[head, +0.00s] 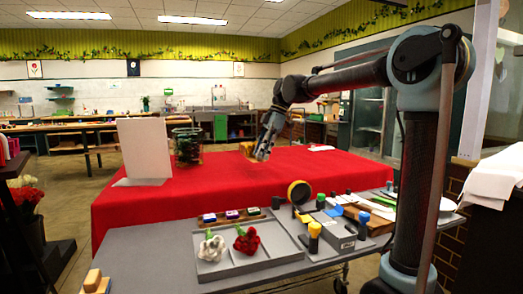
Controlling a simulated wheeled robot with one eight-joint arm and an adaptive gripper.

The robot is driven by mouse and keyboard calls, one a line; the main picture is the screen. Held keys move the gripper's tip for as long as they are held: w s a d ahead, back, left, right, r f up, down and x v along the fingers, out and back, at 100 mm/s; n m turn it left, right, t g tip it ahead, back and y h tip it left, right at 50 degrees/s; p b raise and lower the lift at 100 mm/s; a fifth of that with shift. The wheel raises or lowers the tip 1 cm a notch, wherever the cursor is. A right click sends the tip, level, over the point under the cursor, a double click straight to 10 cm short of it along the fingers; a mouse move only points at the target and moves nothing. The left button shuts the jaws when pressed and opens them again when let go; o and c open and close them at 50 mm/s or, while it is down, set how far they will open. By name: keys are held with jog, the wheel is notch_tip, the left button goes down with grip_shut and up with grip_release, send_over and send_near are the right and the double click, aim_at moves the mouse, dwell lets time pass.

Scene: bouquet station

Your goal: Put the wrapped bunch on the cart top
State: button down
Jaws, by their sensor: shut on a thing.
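My gripper (264,148) is over the far part of the red-covered table, fingers pointing down. It is shut on a small tan-brown thing, which looks like the wrapped bunch (246,149). Most of this is hidden behind the fingers, and I cannot tell whether it touches the cloth. The grey top in the foreground, apparently the cart top (150,262), has a clear stretch at its left. On it a grey tray (272,262) holds a white flower bunch (212,248) and a red one (246,240).
The red table (130,212) bears a white upright panel (145,148) and a dark glass vase (187,147). A yellow tape roll (299,192), a yellow-topped tool (314,232) and several small items crowd the grey top's right side. Small coloured blocks (231,215) stand behind the tray.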

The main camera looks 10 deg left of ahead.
jog(key=shift+s+a+r, duration=0.15)
jog(key=shift+a+r, duration=0.05)
jog(key=shift+r, duration=0.35)
jog(key=shift+f, duration=4)
jog(key=shift+d+r, duration=0.1)
jog(key=shift+d, duration=0.05)
jog(key=shift+f, duration=0.2)
